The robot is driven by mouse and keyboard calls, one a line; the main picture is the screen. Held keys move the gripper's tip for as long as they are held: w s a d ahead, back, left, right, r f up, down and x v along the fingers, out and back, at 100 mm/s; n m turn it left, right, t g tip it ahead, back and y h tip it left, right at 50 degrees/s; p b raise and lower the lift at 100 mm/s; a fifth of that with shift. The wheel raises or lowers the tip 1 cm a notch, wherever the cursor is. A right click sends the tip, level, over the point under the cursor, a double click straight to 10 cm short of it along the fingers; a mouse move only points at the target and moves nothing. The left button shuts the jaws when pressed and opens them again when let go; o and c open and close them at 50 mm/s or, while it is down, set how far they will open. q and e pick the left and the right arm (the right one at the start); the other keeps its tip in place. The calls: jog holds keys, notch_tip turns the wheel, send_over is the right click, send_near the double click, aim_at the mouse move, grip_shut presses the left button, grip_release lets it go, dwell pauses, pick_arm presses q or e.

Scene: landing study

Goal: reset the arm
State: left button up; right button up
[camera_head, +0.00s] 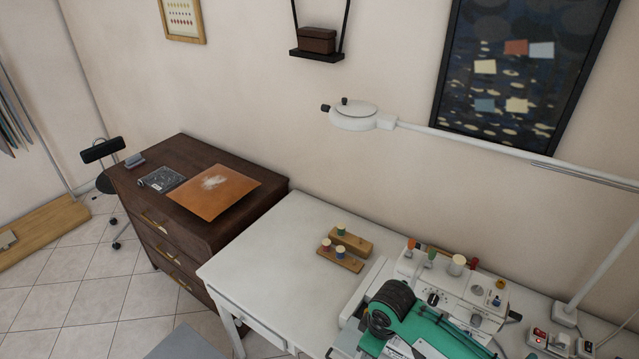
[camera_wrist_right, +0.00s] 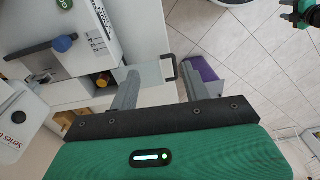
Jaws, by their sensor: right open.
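My right arm (camera_head: 435,335), green with a dark joint, reaches over the white table at the lower right of the head view. Its gripper is hidden there. In the right wrist view my right gripper (camera_wrist_right: 158,88) shows two grey fingers set wide apart, with nothing between them. A white machine with dials (camera_wrist_right: 95,40) and a blue knob (camera_wrist_right: 62,44) lies to the left of the fingers in that view.
The white table (camera_head: 275,255) is clear at its left. Two wooden spool holders (camera_head: 352,243) stand beside the white sewing machine (camera_head: 470,300). A lamp (camera_head: 355,115) arches above. A brown dresser (camera_head: 230,225) bears an orange board (camera_head: 225,195).

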jog(key=s+a+r+m+t+y, duration=0.1)
jog(key=s+a+r+m+y, duration=0.15)
jog(key=s, duration=0.55)
jog(key=s+d+r+m+t+h, duration=0.25)
jog(key=s+d+m, duration=0.45)
jog(key=s+d, duration=0.65)
notch_tip(320, 180, down, 32)
jog(key=w+g+b, duration=0.1)
jog(key=g+b, duration=0.1)
pick_arm(q)
jog(key=f+b, duration=0.1)
jog(key=f, duration=0.2)
jog(key=f+b, duration=0.1)
jog(key=shift+s+f+b, duration=0.35)
jog(key=shift+s, duration=0.05)
pick_arm(e)
jog(key=s+d+f+n+h, duration=0.1)
jog(key=s+d+f, duration=0.2)
jog(key=s+f, duration=1.6)
notch_tip(320, 180, down, 4)
jog(key=shift+s+f+g, duration=0.25)
jog(key=shift+g, duration=0.2)
